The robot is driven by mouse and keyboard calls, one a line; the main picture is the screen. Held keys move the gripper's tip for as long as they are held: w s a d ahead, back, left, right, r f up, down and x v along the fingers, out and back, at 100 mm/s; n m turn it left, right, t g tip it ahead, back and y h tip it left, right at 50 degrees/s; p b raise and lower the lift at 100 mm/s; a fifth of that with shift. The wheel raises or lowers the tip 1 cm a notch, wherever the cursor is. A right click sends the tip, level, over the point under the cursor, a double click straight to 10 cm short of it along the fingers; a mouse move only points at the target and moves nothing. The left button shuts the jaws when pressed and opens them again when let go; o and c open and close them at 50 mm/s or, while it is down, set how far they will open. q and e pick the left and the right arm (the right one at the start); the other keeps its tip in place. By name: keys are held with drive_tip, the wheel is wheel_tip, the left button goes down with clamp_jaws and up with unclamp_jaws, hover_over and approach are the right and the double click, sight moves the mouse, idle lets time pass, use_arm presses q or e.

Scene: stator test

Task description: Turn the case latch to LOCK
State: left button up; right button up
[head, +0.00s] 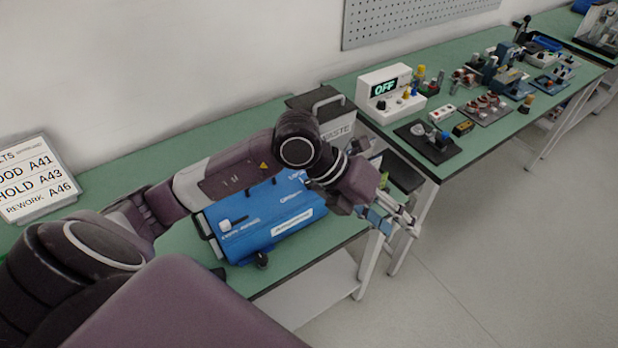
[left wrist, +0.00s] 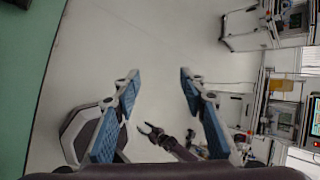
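The blue case (head: 265,232) lies on the green bench in the head view, with white lettering and a white label on it. A pale latch knob (head: 226,223) is near its left end; its lettering is too small to read. Another light fitting is near the right end, partly hidden by my left arm. My left gripper (head: 402,222) is beyond the case's right end, past the bench's front edge, touching nothing. In the left wrist view its fingers (left wrist: 158,88) are wide apart and empty over the floor. My right gripper (left wrist: 148,134) appears small there, its fingers apart.
A sign board (head: 36,180) stands at the left. A grey bin (head: 325,118) with a handle is behind my left arm. A white box reading OFF (head: 386,95) and several small parts stand on the far bench (head: 470,138). The floor at the right is clear.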

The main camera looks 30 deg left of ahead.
use_arm(q)
drive_tip(key=w+a+f+n+y, duration=0.25)
drive_tip(key=a+y, duration=0.25)
drive_tip(key=a, duration=0.7)
drive_tip(key=n+y, duration=0.1)
drive_tip(key=y, duration=0.4)
approach(309, 182)
drive_tip(key=p+x, duration=0.2)
drive_tip(key=x, duration=0.6)
drive_tip(key=shift+c, duration=0.7)
clamp_jaws()
